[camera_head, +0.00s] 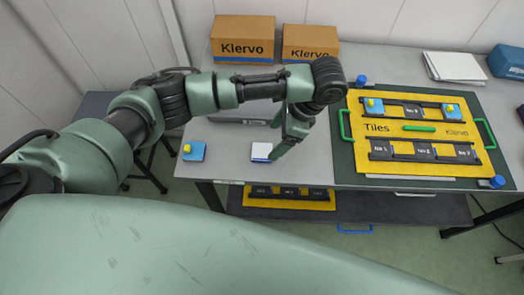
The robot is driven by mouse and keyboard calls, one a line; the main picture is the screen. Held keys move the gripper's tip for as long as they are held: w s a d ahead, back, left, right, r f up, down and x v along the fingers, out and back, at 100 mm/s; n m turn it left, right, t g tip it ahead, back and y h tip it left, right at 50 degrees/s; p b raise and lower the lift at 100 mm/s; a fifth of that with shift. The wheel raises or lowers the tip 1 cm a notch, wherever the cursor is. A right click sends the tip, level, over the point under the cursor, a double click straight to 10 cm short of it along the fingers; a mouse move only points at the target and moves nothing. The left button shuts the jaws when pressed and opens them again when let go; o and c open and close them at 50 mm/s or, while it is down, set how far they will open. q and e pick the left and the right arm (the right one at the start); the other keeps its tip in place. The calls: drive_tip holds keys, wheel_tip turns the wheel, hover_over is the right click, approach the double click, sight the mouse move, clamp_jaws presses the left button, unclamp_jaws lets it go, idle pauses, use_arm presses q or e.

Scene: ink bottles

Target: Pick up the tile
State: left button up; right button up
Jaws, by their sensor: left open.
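A blue tile (194,151) with a yellow knob lies on the grey table's front left part. A small white-topped square piece with a blue edge (261,152) lies to its right, close to my left gripper. My left gripper (276,146) points down over the table beside that white-topped piece and is open. Its fingers partly overlap each other, and I cannot tell whether they touch the piece. A yellow board marked Tiles (415,170) holds two more blue tiles with yellow knobs, one at upper left (374,106) and one at upper right (453,111). My right gripper is out of view.
Two Klervo boxes (243,39) stand at the back of the table. White papers (455,67) and a blue box (507,61) lie at the back right. The yellow board has green handles and lies on a dark green mat (343,180). Another yellow board (290,204) sits on the lower shelf.

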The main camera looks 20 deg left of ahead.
sight(263, 151)
use_arm(q)
drive_tip(key=shift+a+f, duration=0.25)
drive_tip(key=shift+f, duration=0.2)
drive_tip(key=p+x, duration=0.1)
drive_tip(key=x, duration=0.5)
drive_tip(key=shift+w+a+f, duration=0.15)
drive_tip(key=shift+f, duration=0.1)
drive_tip(key=c, duration=1.7)
drive_tip(key=shift+r, duration=0.1)
drive_tip(key=shift+r, duration=0.6)
wheel_tip(263, 151, up, 19)
drive_tip(key=p, duration=0.1)
drive_tip(key=shift+f+p, duration=0.2)
drive_tip(key=shift+p, duration=0.1)
